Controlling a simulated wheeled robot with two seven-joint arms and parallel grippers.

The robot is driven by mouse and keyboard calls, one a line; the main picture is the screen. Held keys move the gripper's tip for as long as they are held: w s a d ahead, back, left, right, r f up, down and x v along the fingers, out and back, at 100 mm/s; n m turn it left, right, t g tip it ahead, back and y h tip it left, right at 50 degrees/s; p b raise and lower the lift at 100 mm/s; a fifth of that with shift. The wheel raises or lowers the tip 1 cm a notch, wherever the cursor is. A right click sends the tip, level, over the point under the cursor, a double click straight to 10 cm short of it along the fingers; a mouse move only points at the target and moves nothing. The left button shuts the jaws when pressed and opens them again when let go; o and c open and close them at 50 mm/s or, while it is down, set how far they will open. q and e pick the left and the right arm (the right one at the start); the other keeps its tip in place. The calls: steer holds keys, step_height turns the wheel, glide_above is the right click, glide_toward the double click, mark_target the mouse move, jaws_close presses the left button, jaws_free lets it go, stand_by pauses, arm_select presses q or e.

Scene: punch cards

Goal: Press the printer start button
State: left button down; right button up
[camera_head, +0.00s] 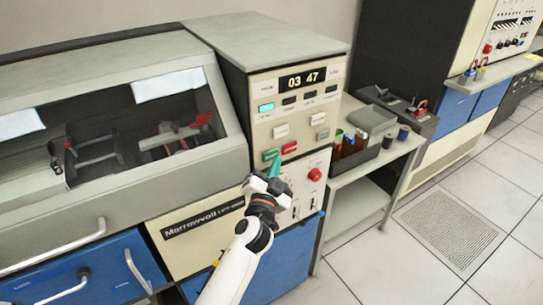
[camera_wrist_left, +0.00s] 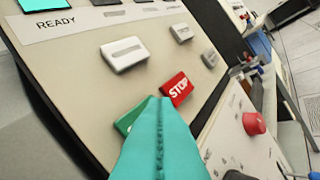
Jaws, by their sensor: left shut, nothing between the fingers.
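The printer's control panel (camera_head: 270,82) is cream, with a display reading 03 47 and a lit teal lamp (camera_head: 266,107) marked READY in the left wrist view. A green button (camera_head: 270,154) sits left of a red button (camera_head: 289,147). In the left wrist view the red button reads STOP (camera_wrist_left: 177,88), and the green button (camera_wrist_left: 129,117) is partly hidden behind my fingers. My left gripper (camera_head: 274,168) has teal fingers, shut and empty, with the tips just at the green button's lower edge. I cannot tell whether they touch it. My right gripper is not in view.
A red round knob (camera_head: 315,174) sits on the lower panel, right of my gripper. Pale buttons (camera_head: 281,131) lie above the green one. A side table (camera_head: 372,170) with a tray of bottles stands at right. The tiled floor (camera_head: 490,190) beyond is clear.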

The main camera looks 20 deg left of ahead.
arm_select(q)
steer(key=shift+w+a, duration=0.1)
steer(key=shift+a, duration=0.05)
steer(key=shift+w+a, duration=0.15)
steer(key=shift+a, duration=0.1)
steer(key=shift+w+a, duration=0.25)
steer(key=shift+a, duration=0.05)
stand_by(1.0)
steer(key=shift+d, duration=0.1)
steer(key=shift+s+d, duration=0.5)
steer(key=shift+d, duration=0.05)
steer(key=shift+d, duration=0.1)
steer(key=shift+s+d+b, duration=0.4)
steer(key=shift+s+d, duration=0.4)
steer(key=shift+d, duration=0.15)
steer(key=shift+s+d+b, duration=0.35)
steer(key=shift+s+d, duration=0.4)
steer(key=shift+d, duration=0.2)
